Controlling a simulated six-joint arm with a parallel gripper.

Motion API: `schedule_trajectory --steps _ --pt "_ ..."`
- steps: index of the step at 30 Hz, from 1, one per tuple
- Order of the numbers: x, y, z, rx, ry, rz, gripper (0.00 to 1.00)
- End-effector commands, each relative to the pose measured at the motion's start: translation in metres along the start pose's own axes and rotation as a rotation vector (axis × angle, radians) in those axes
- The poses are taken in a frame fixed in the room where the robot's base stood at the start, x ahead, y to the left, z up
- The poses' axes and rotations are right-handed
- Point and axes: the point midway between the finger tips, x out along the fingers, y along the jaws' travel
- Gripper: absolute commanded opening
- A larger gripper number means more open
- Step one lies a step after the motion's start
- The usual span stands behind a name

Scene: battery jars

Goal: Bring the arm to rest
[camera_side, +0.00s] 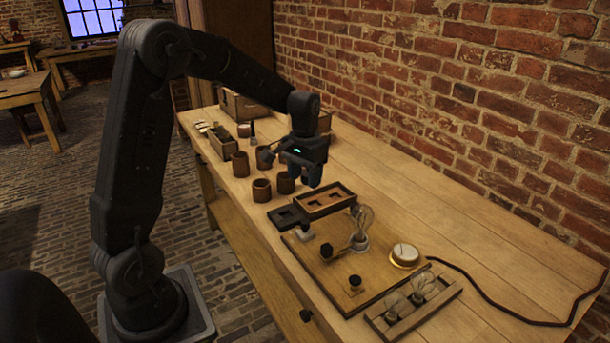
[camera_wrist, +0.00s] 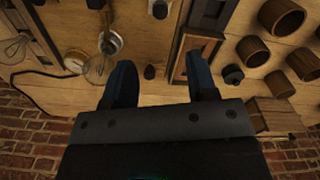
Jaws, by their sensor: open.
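My gripper (camera_side: 303,178) is in the air above the workbench, near the brown jars and the wooden tray. In the wrist view its two dark fingers (camera_wrist: 162,85) are spread apart with nothing between them. In the side view the tray (camera_side: 345,189) with dark recesses lies just in front of and below the gripper. Several brown jars (camera_side: 261,190) stand on the bench to the left of and behind it; some are partly hidden by the gripper. In the wrist view jars (camera_wrist: 282,17) show at the upper right.
A wooden board (camera_side: 310,262) carries a glass bulb (camera_side: 362,225), a round brass gauge (camera_side: 405,254) and small black-knobbed parts. A rack with bulbs (camera_side: 410,306) stands at the front. A cable (camera_side: 500,312) crosses the bench. A brick wall (camera_side: 480,90) runs behind; the bench's right rear is clear.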

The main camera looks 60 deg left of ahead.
Motion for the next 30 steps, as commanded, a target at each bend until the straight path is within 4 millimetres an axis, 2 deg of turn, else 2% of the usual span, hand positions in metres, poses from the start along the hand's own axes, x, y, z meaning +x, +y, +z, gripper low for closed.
schedule_trajectory --steps 4,8,12,18,24,27,30 --pt "-0.007 0.005 0.005 0.009 0.014 -0.001 0.53" --pt "-0.034 0.024 0.026 0.045 0.07 -0.004 0.53" --pt "-0.07 0.051 0.069 0.104 0.163 -0.001 0.53" --pt "-0.101 0.079 0.139 0.19 0.298 0.018 0.53" --pt "-0.109 0.092 0.201 0.263 0.416 0.05 0.53" --pt "-0.108 0.095 0.221 0.287 0.455 0.064 0.53" --pt "-0.106 0.095 0.232 0.3 0.478 0.073 0.53"
